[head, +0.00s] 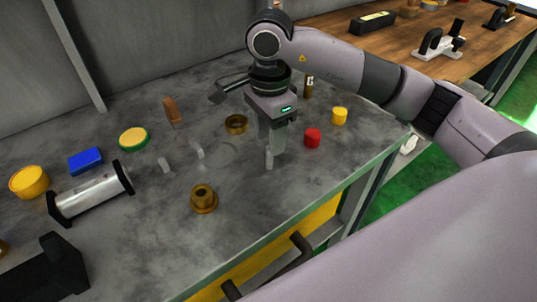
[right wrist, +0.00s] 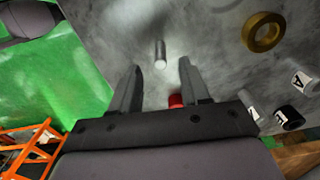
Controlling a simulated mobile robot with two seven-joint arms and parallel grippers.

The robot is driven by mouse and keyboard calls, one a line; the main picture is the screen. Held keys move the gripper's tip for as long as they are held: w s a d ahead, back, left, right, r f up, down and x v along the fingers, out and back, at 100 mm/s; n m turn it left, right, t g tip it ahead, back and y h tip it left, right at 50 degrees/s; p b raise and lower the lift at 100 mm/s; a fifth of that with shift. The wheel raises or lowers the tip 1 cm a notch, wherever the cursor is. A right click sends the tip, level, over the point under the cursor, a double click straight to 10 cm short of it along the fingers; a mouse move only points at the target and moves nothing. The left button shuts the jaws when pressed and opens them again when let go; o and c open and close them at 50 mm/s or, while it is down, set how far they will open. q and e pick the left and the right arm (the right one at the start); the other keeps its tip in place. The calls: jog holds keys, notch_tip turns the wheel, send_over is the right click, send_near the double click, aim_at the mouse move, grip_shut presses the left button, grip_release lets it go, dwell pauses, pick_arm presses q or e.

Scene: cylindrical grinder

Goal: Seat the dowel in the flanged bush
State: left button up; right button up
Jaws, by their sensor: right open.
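The dowel (head: 269,160) is a small grey pin standing upright on the grey bench. My right gripper (head: 271,146) points down just above it, open and empty. In the right wrist view the dowel (right wrist: 160,55) shows ahead of the gap between the two open fingers (right wrist: 158,75), apart from both. The flanged bush (head: 204,198) is a brass piece with a wide base flange and a raised, bored collar, standing on the bench to the left and nearer the front. It is out of the right wrist view. My left gripper is not in view.
A red cylinder (head: 313,138) and a yellow cylinder (head: 339,115) stand to the right. Small pale pins (head: 198,150) and a metal roller (head: 90,193) are to the left. Bare bench separates dowel and bush.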

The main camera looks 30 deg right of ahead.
aim_at(269, 158)
jog(key=shift+f, duration=1.55)
grip_shut()
